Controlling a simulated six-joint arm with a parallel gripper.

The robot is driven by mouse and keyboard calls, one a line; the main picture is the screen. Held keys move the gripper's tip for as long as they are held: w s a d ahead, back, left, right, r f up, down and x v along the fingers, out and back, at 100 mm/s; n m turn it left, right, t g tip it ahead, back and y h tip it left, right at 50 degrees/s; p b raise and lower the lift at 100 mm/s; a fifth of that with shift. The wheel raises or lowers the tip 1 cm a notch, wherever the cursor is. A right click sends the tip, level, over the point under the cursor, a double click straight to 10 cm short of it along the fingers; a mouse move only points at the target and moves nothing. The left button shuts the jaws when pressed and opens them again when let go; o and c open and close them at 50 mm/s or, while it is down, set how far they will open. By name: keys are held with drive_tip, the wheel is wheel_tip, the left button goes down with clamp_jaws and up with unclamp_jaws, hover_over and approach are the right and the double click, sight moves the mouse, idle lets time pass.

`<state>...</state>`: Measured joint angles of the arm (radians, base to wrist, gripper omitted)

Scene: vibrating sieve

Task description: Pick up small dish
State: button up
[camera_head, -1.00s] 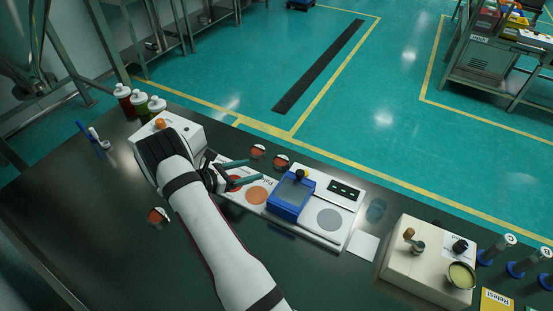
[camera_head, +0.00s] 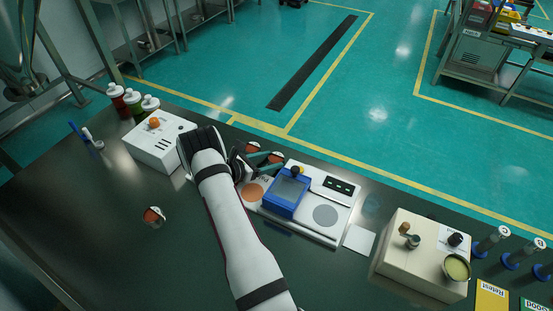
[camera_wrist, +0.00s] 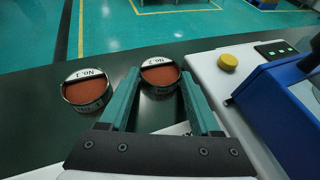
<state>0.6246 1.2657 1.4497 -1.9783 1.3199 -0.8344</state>
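Another dish (camera_wrist: 87,92) is left of the left finger. A third dish (camera_head: 154,216) sits apart on the left of the table in the head view. My gripper (camera_wrist: 159,88) is open, its two teal fingers spread with nothing held. In the head view my gripper (camera_head: 270,156) partly covers the two far dishes. Whether a finger touches a dish cannot be told.
A white sieve station with a blue box (camera_head: 286,192) stands just right of my gripper; its yellow knob (camera_wrist: 228,61) is close by. A white box with an orange knob (camera_head: 153,123) is left. A beige device (camera_head: 425,262) stands at right. The table's front-left is mostly clear.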

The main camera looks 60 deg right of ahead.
drive_tip(key=c, duration=0.3)
drive_tip(key=shift+c, duration=0.2)
